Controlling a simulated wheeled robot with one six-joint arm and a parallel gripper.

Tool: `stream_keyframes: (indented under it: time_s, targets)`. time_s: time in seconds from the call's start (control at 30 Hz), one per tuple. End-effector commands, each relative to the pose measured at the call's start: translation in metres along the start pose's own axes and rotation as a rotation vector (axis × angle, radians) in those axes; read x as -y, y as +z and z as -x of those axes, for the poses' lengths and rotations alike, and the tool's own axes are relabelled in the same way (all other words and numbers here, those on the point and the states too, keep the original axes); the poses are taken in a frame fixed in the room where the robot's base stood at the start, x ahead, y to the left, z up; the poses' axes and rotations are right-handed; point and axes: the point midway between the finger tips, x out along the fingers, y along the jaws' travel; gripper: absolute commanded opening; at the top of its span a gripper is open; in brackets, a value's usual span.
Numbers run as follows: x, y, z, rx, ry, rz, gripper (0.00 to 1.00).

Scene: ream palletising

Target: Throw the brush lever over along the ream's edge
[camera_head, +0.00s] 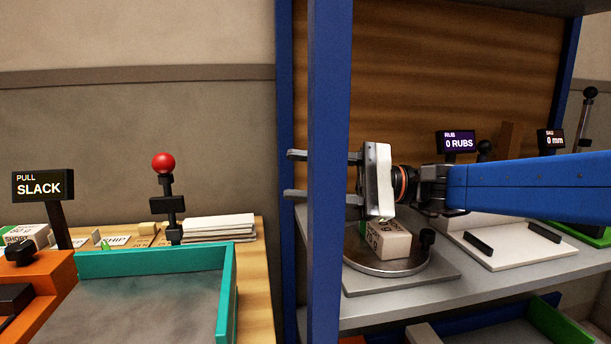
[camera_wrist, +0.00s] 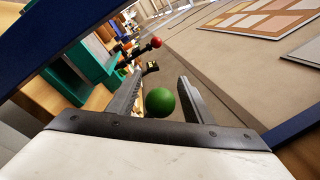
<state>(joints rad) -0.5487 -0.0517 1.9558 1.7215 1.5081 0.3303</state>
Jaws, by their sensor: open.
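My gripper (camera_head: 296,175) points left on the shelf side, its two fingers apart and partly behind a blue post. In the wrist view, a green ball knob (camera_wrist: 160,102) shows between the spread fingers (camera_wrist: 160,85); I cannot tell its depth or whether they touch it. The knob is not visible in the head view, where the post covers that area. A wrapped ream-like block (camera_head: 388,240) with print and a green end sits on a round plate (camera_head: 400,268) below my gripper. No lever is labelled as the brush lever.
The blue post (camera_head: 330,120) stands close by my fingers. A red-knobbed lever (camera_head: 163,163) stands left, behind a teal-edged tray (camera_head: 228,305). The RUB display (camera_head: 458,142) reads 0 RUBS; another display (camera_head: 39,187) reads SLACK. A white platform (camera_head: 510,250) lies right of the plate.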

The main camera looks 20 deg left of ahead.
Motion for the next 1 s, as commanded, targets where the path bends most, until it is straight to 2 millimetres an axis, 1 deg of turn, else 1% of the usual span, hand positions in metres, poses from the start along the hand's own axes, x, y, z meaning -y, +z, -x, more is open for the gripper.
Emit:
stream_keyframes:
  time_s: [0.13, 0.27, 1.0]
  targets:
    - [0.000, 0.000, 0.004, 0.000, -0.001, 0.000, 0.46]
    - [0.001, -0.001, 0.017, -0.002, -0.002, 0.000, 0.46]
    - [0.001, -0.001, 0.137, -0.003, -0.002, -0.001, 0.46]
